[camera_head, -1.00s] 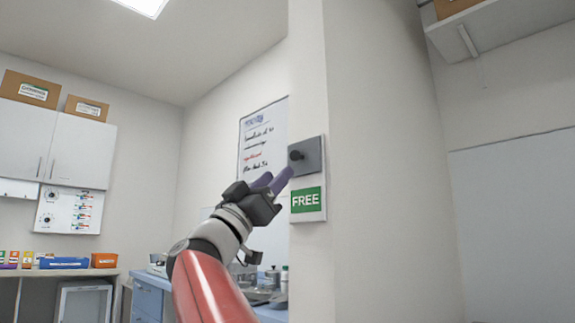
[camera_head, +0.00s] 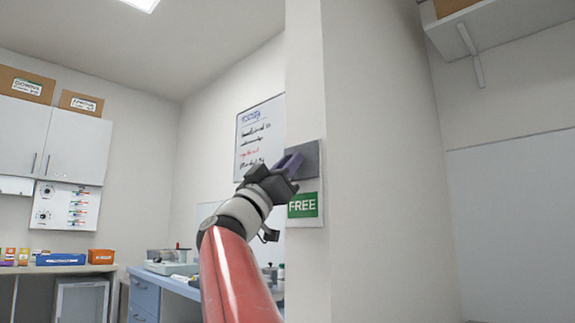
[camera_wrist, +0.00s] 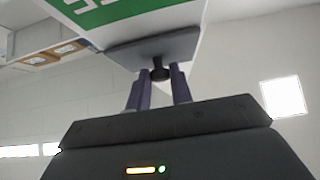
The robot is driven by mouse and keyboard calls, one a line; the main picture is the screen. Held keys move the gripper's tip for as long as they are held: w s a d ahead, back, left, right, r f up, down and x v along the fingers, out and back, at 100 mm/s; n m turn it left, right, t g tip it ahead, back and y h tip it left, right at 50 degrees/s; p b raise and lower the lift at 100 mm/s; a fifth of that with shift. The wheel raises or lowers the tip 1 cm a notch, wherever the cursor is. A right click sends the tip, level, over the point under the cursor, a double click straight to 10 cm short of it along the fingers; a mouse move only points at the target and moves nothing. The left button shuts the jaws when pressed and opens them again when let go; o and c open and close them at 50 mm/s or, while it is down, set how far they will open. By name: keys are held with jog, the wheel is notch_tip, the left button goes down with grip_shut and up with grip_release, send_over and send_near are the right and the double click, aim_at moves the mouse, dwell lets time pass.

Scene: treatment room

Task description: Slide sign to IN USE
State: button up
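The sign on the pillar shows a green FREE panel (camera_head: 304,204) with a grey sliding cover (camera_head: 312,158) above it. In the wrist view the grey cover (camera_wrist: 160,48) carries a dark round knob (camera_wrist: 159,73). The green panel (camera_wrist: 105,10) is at the top of that view. My gripper (camera_head: 289,163) is in front of the cover and hides the knob in the head view. In the wrist view my gripper's two purple fingers (camera_wrist: 159,82) stand apart, with the knob between or just beyond their tips. Small gaps show on both sides of the knob.
The sign is on the narrow face of a pale pillar (camera_head: 306,90). A whiteboard with writing (camera_head: 260,137) hangs on the wall behind, left of it. A blue-fronted counter (camera_head: 158,296) stands below left. Bare wall lies right of the pillar.

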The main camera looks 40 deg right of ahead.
grip_shut()
notch_tip(320, 180, down, 10)
jog(key=b, duration=0.7)
jog(key=shift+r, duration=0.15)
jog(key=shift+w+d+t, duration=0.1)
jog(key=shift+t, duration=0.2)
jog(key=o, duration=0.6)
grip_release()
jog(key=shift+c, duration=0.2)
jog(key=b+v, duration=0.2)
jog(key=v, duration=0.5)
jog(key=shift+a+f, duration=0.2)
jog(key=shift+a, duration=0.2)
